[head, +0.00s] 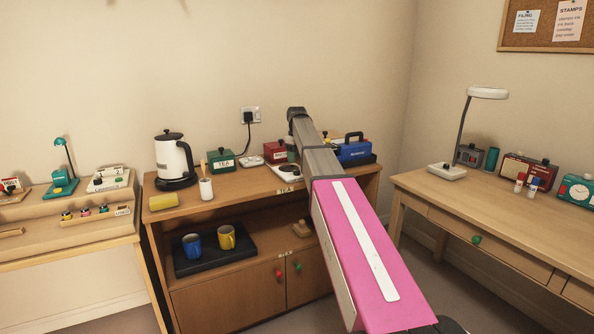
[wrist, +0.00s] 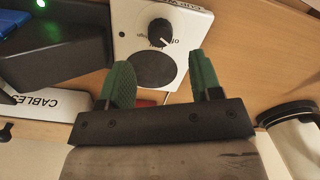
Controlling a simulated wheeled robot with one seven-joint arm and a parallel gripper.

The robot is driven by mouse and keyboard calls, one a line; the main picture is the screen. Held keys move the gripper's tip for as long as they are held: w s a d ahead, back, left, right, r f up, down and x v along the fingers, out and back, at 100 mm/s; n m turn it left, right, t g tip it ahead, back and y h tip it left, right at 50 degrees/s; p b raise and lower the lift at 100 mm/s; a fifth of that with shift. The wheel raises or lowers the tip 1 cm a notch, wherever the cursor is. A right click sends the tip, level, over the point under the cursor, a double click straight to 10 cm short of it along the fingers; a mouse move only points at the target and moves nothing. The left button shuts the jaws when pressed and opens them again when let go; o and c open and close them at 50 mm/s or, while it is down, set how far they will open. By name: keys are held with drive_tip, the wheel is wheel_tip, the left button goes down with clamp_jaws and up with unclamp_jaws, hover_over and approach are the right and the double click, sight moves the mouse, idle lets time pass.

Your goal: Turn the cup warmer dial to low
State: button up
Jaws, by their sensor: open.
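The cup warmer (wrist: 193,22) is a white box with a round black plate (wrist: 152,68) and a black dial (wrist: 160,30). The dial has a pale pointer mark; small lettering beside it seems to include "off", but the exact setting is hard to read. My gripper (wrist: 160,62) is open and empty, with green fingers on either side of the black plate in the wrist view. The dial shows beyond the fingertips, apart from them. In the head view, the cup warmer (head: 283,173) is partly hidden by my arm on the cabinet top.
The wrist view shows a dark box with a green light (wrist: 50,50) and a "CABLES" label (wrist: 50,103) at left.

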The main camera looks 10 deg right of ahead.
sight(297, 170)
wheel_tip(297, 170, down, 6)
drive_tip(key=shift+f, duration=0.1)
idle(0.4)
drive_tip(key=c, duration=0.9)
